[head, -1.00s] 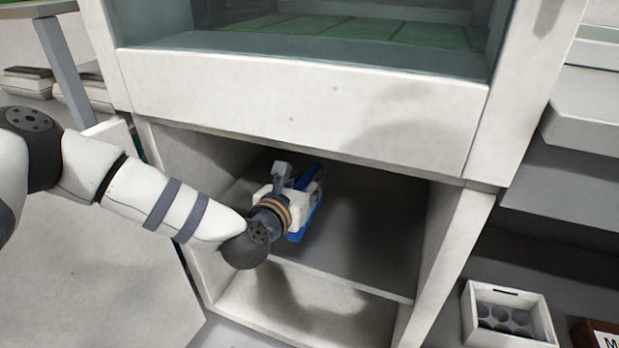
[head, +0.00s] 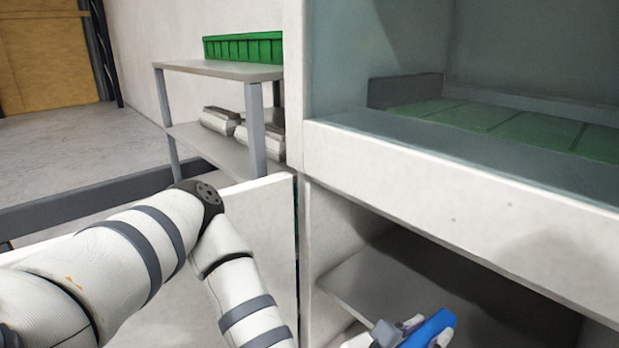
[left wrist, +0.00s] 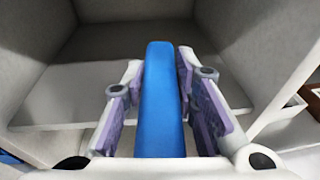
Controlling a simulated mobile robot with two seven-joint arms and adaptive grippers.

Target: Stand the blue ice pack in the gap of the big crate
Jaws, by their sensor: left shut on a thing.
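The blue ice pack (head: 432,328) is at the bottom of the head view, in front of the open lower compartment of the white cabinet. My left gripper (head: 410,334) is shut on it, partly cut off by the picture edge. In the left wrist view the ice pack (left wrist: 162,100) stands on edge between the two finger pads (left wrist: 160,88). A green ribbed crate (head: 243,50) stands on top of a side rack at the back. I cannot see into it, and its gap is hidden. My right gripper is not in view.
The cabinet's lower compartment has a grey shelf (head: 375,275), bare where it shows. A white panel (head: 262,200), apparently its open door, stands between my left arm and the rack. Silvery packs (head: 220,121) lie on the rack's lower shelf (head: 195,140).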

